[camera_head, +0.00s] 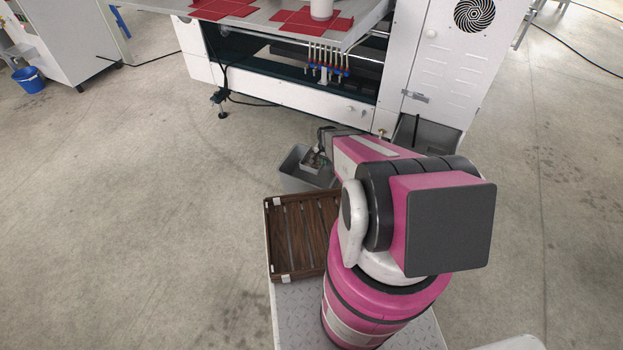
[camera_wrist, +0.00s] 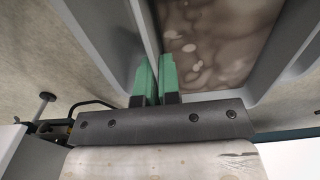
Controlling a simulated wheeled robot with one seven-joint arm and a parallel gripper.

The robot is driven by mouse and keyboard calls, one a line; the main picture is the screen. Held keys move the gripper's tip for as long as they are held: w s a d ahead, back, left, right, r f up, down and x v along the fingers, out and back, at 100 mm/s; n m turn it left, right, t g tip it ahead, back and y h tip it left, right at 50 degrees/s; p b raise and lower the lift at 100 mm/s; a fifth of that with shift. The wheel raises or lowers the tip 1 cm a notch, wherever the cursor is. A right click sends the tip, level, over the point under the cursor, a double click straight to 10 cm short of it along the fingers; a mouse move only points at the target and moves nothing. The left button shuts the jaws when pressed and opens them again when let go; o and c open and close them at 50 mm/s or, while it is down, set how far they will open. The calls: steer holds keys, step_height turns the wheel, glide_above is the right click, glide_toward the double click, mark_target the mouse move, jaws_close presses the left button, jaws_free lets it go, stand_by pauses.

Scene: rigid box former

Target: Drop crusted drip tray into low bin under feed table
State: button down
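The low grey bin (camera_head: 291,180) stands on the floor in front of the machine, below the feed table (camera_head: 270,20). My gripper (camera_head: 321,158) is over the bin's right part. In the wrist view, my gripper's green fingertips (camera_wrist: 156,78) are close together with a thin grey wall of the drip tray between them. The drip tray (camera_wrist: 205,40) has a grey rim and a brown, blotchy crust on its floor. In the head view the tray (camera_head: 311,163) appears small at the bin's opening, partly hidden by my gripper. I cannot tell whether it touches the bin.
A brown slatted crate (camera_head: 290,238) sits on my base, just in front of the bin. The white machine (camera_head: 290,95) with nozzles stands behind the bin. A blue bucket (camera_head: 28,80) is far left. The floor left of the bin is clear.

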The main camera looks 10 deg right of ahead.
steer(key=shift+f, duration=0.7)
steer(key=c, duration=1.2)
jaws_free()
steer(key=shift+c, duration=0.2)
steer(key=shift+r, duration=0.1)
step_height(320, 180, up, 11)
steer(key=shift+f, duration=0.15)
